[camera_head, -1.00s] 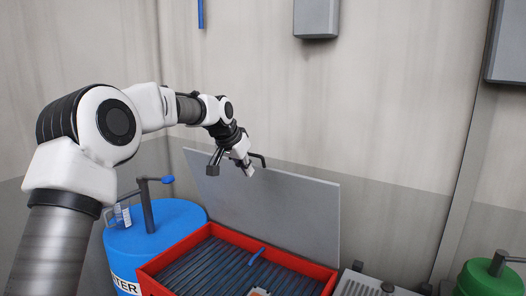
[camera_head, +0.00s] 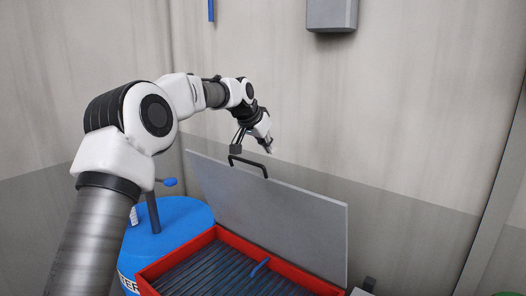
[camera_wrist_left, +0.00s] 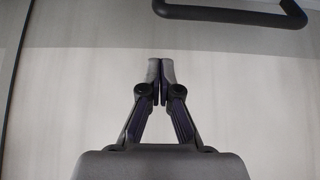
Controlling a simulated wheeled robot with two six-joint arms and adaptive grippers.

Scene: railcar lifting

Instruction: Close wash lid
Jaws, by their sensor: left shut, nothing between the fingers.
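The grey wash lid (camera_head: 275,215) stands open, tilted up at the back of the red wash basin (camera_head: 295,276). A dark handle (camera_head: 248,165) sits on its top edge. My left gripper (camera_head: 269,150) is above and just behind the handle in the head view, shut and empty. In the left wrist view the shut fingertips (camera_wrist_left: 161,64) point at a pale wall, and the dark handle bar (camera_wrist_left: 235,14) shows at the top right, apart from the fingers. My right gripper is not in view.
A blue water drum (camera_head: 170,230) with a pump stands left of the basin. A grey box (camera_head: 331,14) hangs on the wall behind. The air above the lid is clear.

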